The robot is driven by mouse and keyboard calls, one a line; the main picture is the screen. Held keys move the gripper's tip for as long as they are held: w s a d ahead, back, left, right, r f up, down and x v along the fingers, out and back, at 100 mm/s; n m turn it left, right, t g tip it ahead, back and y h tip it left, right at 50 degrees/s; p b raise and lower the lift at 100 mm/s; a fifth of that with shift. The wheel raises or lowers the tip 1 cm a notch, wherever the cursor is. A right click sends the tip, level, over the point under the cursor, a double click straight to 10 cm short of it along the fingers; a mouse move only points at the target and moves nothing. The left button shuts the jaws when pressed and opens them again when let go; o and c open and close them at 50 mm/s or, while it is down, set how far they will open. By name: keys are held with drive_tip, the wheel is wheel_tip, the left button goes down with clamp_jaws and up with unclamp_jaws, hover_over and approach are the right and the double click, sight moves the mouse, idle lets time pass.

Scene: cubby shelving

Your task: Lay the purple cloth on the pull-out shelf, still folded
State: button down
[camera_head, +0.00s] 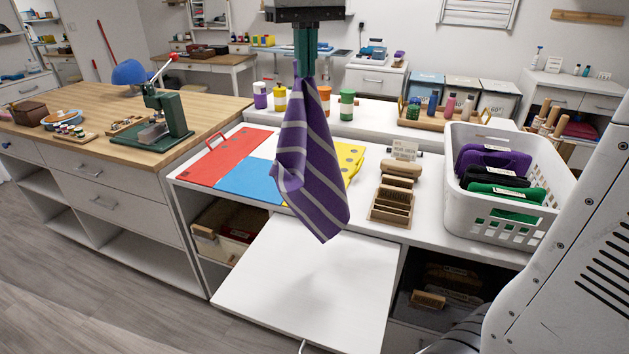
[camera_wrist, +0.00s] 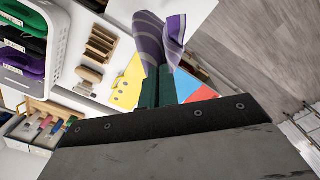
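The purple cloth (camera_head: 312,170) has pale stripes and hangs down from my gripper (camera_head: 306,62), pinched near its top. My gripper is shut on it, and the cloth also shows between the green fingers in the wrist view (camera_wrist: 158,42). The cloth hangs in front of the counter, its lower tip pointing down over the pull-out shelf. The pull-out shelf (camera_head: 300,285) is a white board extended from the front of the counter, bare on top. The cloth appears clear of the board. I cannot tell how its layers are folded.
A red, blue and yellow folding board (camera_head: 230,155) lies on the counter behind the cloth. Cubbies below hold bins. A wooden bench (camera_head: 60,130) with a green press (camera_head: 160,125) is at left.

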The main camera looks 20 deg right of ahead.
drive_tip(key=s+f, duration=0.1)
drive_tip(key=s, duration=0.1)
drive_tip(key=s+f, duration=0.2)
drive_tip(key=shift+a, duration=0.15)
idle(0.4)
drive_tip(key=w+d+m+b, duration=0.1)
drive_tip(key=w+d+m, duration=0.1)
drive_tip(key=w+d, duration=0.65)
drive_tip(key=w+d+m, duration=0.3)
drive_tip(key=w+d, duration=0.2)
drive_tip(key=d, duration=0.6)
drive_tip(key=s+a+f, duration=0.8)
drive_tip(key=a+f, duration=0.3)
drive_tip(key=f, duration=0.2)
drive_tip(key=s+a+f, duration=0.8)
drive_tip(key=a+f, duration=0.4)
drive_tip(key=s+a+f, duration=0.8)
drive_tip(key=a+f, duration=0.4)
drive_tip(key=f, duration=0.1)
drive_tip(key=shift+s+a+f, duration=0.15)
drive_tip(key=shift+a+f, duration=0.05)
drive_tip(key=shift+f, duration=0.1)
drive_tip(key=c, duration=1.2)
unclamp_jaws()
